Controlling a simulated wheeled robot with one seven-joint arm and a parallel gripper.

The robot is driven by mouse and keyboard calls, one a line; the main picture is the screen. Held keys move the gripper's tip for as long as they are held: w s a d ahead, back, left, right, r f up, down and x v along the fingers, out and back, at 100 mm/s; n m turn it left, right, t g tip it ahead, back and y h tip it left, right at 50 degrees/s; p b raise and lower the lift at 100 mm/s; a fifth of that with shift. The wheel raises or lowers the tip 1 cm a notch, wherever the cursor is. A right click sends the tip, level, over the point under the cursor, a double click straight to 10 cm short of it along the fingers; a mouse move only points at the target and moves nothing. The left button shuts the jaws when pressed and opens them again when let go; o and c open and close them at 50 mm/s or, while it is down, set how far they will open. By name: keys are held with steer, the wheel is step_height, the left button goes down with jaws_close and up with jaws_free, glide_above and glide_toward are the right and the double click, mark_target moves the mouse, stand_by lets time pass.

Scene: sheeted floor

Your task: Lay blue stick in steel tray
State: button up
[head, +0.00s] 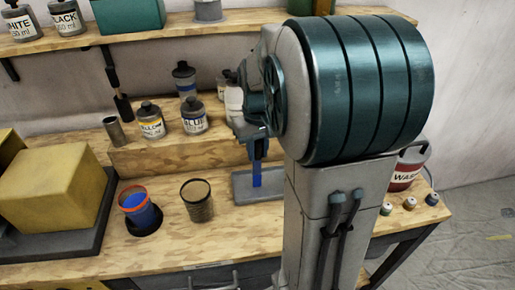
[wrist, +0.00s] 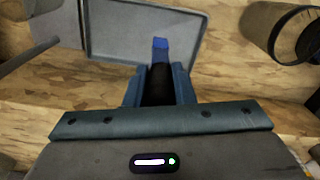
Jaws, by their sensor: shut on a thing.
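The blue stick (head: 257,178) hangs upright below my gripper (head: 257,143), which is shut on it, in the head view. The wrist view shows the tip of the blue stick (wrist: 160,43) just beyond the fingers of my gripper (wrist: 160,85). The steel tray (head: 243,194) lies on the wooden bench, behind and below the stick; my arm hides its right part. I cannot tell whether the stick touches the tray.
A dark mesh cup (head: 198,203) and an orange-rimmed cup with blue contents (head: 138,207) stand left of the tray. Paint bottles (head: 194,118) stand on a raised step behind. A yellow block (head: 52,185) is at the left. Bare bench lies between the cups and the tray.

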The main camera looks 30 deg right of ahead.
steer(key=shift+f, duration=0.2)
steer(key=o, duration=0.9)
step_height(320, 180, up, 11)
steer(key=shift+r, duration=0.6)
steer(key=s+a+f+t, duration=0.1)
steer(key=s+a+f, duration=0.2)
steer(key=s, duration=0.1)
steer(key=s+a+f+t, duration=0.1)
steer(key=s+a+f, duration=0.2)
steer(key=s+f, duration=0.1)
steer(key=s+a+f+t, duration=0.1)
steer(key=s+a+f, duration=0.2)
steer(key=s, duration=0.2)
steer(key=shift+s+a+f, duration=0.15)
steer(key=shift+s, duration=0.1)
